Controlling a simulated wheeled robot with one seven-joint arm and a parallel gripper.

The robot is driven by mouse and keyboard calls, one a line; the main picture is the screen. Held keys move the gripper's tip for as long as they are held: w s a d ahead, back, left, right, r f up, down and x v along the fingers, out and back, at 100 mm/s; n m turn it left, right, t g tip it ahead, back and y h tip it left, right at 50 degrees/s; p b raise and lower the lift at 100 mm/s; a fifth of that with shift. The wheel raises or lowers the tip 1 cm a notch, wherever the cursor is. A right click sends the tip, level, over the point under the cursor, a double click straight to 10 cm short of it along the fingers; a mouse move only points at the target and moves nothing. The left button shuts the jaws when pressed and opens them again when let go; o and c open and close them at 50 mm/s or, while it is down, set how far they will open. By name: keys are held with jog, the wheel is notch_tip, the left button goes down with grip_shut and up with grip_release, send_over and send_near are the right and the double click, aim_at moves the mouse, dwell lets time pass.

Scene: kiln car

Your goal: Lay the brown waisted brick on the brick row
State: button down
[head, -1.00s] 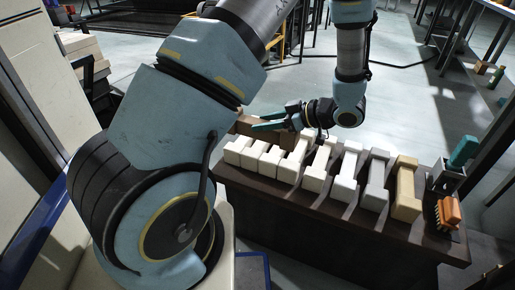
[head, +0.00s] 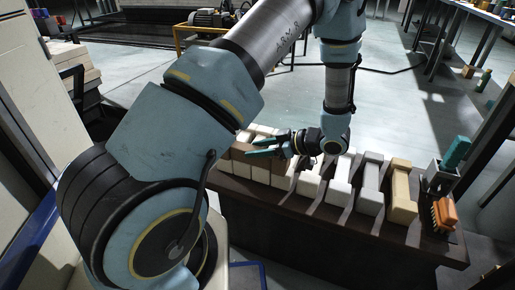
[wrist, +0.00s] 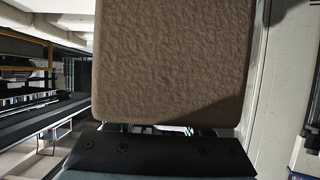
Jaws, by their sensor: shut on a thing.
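The brown waisted brick (head: 239,153) is held in my gripper (head: 262,147), whose teal fingers are shut on it. It is over the left part of the brick row, close to the white bricks. I cannot tell whether it touches them. In the wrist view the brown brick (wrist: 170,60) fills the middle as a broad, rough face, so its waist is hidden there. The brick row (head: 310,184) has several white and grey waisted bricks side by side, with a tan one (head: 402,190) at its right end. My gripper and the held brick partly hide its left bricks.
The row lies on a dark bench (head: 300,218). At its right end are an orange brush (head: 444,212) and a holder with a teal-handled tool (head: 455,153). A yellow-framed machine (head: 205,22) stands behind. The floor beyond the bench is mostly clear.

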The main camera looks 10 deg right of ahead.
jog(key=shift+c, duration=1.6)
grip_release()
